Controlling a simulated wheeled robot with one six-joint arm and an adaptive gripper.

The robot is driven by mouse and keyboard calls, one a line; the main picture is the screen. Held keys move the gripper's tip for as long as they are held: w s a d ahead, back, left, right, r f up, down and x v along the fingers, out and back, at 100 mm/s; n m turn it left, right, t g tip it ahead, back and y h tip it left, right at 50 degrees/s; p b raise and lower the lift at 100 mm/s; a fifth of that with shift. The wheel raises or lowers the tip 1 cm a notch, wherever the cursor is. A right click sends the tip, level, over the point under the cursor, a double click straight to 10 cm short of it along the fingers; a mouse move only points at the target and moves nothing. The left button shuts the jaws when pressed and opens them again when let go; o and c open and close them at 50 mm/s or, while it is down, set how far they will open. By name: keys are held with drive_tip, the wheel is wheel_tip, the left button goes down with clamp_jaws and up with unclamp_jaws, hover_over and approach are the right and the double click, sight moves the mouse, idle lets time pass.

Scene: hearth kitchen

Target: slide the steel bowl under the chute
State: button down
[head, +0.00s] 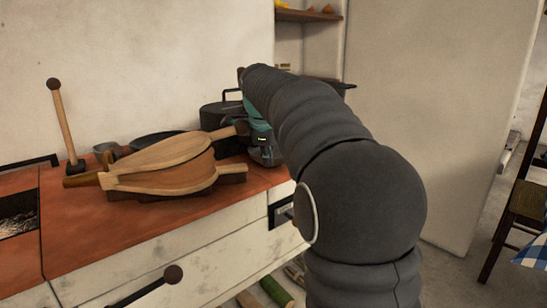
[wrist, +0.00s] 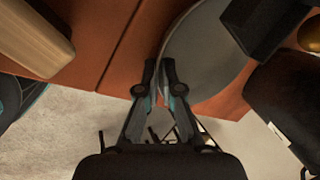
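In the wrist view my gripper (wrist: 158,68) points down with its two fingers close together and a narrow gap between them. A round grey metal piece (wrist: 207,55), which looks like the steel bowl, lies on the red-brown counter just right of the fingers. Its pale rim runs at the gap, beside or between the fingertips; I cannot tell if they grip it. A dark block (wrist: 255,28) covers part of its far right side; whether this is the chute is unclear. In the head view my arm hides the fingertips, and I cannot make out the bowl.
Wooden bellows (head: 165,165) lie on the red-brown counter (head: 120,225). A dark pot (head: 220,115) stands behind them, with a small metal cup (head: 105,152) and an upright wooden-handled tool (head: 63,120) to the left. A gold ball (wrist: 311,35) is at the wrist view's right.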

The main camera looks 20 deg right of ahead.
drive_tip(key=shift+s+a, duration=0.1)
drive_tip(key=c, duration=1.2)
unclamp_jaws()
drive_tip(key=shift+c, duration=0.2)
drive_tip(key=v, duration=1.2)
